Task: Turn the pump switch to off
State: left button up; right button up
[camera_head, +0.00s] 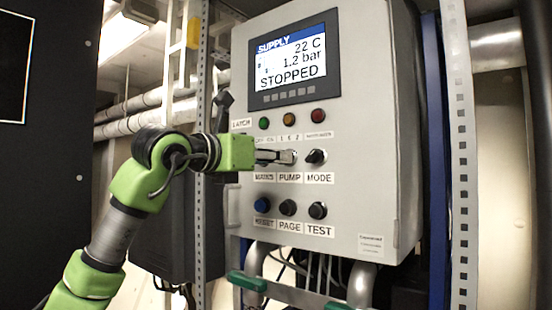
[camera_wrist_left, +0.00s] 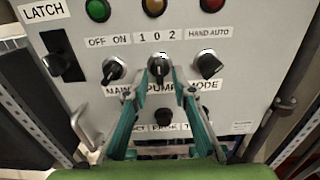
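The pump switch (camera_wrist_left: 160,66) is a black knob above the PUMP label, with 1 0 2 printed over it. Its white mark points up, toward the 0. My left gripper (camera_wrist_left: 161,76) has its teal fingers on either side of this knob, with the tips closed in against its sides. In the head view my left gripper (camera_head: 288,156) reaches the panel from the left and largely covers the pump switch. The display (camera_head: 292,60) reads SUPPLY, 22 C, 1.2 bar, STOPPED. My right gripper is not in view.
The mains switch (camera_wrist_left: 113,70) and the mode switch (camera_wrist_left: 208,64) sit close on either side. A latch (camera_wrist_left: 62,62) is at the left. Green, amber and red lamps are above. Blue reset (camera_head: 262,205), page and test buttons are below.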

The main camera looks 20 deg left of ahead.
pick_arm(q)
jog(key=v, duration=1.1)
